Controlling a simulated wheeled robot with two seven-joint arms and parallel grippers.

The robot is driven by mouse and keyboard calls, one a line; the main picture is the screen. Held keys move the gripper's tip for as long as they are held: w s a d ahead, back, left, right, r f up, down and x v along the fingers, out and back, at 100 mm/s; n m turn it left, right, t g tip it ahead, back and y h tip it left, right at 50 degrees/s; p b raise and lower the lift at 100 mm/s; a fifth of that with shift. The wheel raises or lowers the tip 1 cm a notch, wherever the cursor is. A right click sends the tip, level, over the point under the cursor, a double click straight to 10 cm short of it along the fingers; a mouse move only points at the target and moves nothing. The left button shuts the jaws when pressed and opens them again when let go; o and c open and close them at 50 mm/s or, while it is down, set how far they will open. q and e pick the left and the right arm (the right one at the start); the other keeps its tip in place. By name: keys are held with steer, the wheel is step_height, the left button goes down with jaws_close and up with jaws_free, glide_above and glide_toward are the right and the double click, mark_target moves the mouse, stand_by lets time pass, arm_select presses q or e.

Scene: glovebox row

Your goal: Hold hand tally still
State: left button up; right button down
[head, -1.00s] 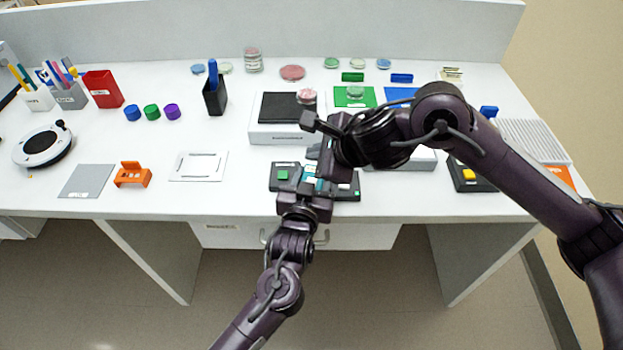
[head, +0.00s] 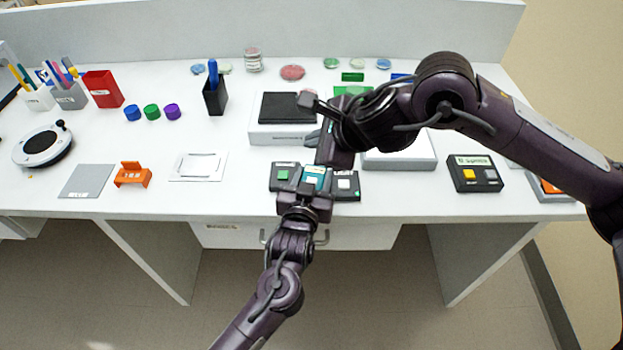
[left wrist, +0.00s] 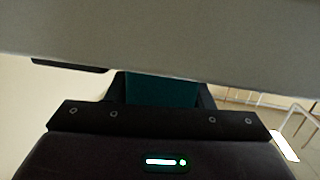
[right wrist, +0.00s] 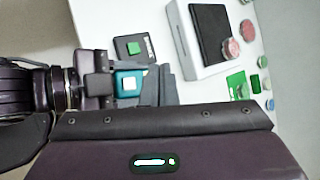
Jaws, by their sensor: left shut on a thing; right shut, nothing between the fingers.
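The hand tally (head: 315,175) is a teal block with a white button, at the front edge of the bench. It also shows in the left wrist view (left wrist: 160,90), partly hidden, and in the right wrist view (right wrist: 128,86). My left gripper (head: 304,194) is shut on the hand tally from the front. My right gripper (head: 326,150) is shut and empty just behind and above the tally; its fingers show beside the tally in the right wrist view (right wrist: 165,86). I cannot tell whether they touch it.
A black box with a green button (head: 283,176) lies left of the tally, and one with a white button (head: 345,185) lies right. A black-topped white device (head: 287,108) stands behind.

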steer(key=shift+d+r, duration=0.1)
steer(key=shift+r, duration=0.15)
steer(key=shift+f, duration=0.1)
steer(key=shift+f, duration=4.35)
steer(key=shift+f, duration=0.4)
steer(key=shift+f, duration=0.4)
steer(key=shift+r, duration=0.85)
